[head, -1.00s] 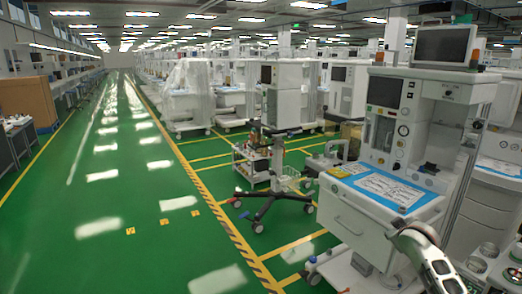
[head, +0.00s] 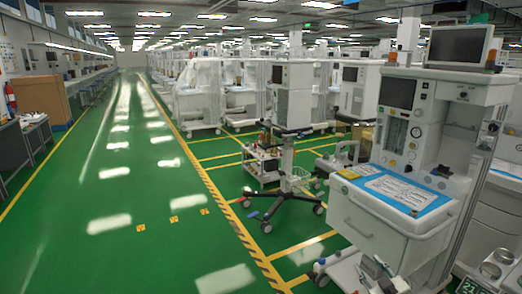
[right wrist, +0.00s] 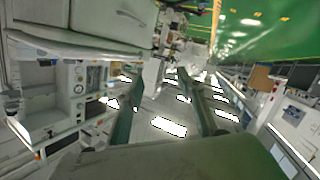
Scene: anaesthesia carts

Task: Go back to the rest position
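My right gripper (head: 376,270) shows at the bottom of the head view, low in front of the white anaesthesia cart (head: 370,222). In the right wrist view, the two fingers of my right gripper (right wrist: 158,76) stand well apart with nothing between them. That view is turned over, with the green floor at the top. My left gripper and left arm are not in view.
The cart's top carries a blue-edged sheet (head: 400,190). A wheeled stand (head: 285,185) is left of the cart. More machines line the aisle behind. The green floor (head: 110,215) at left is clear. A dark-topped bench (head: 20,145) is at the far left.

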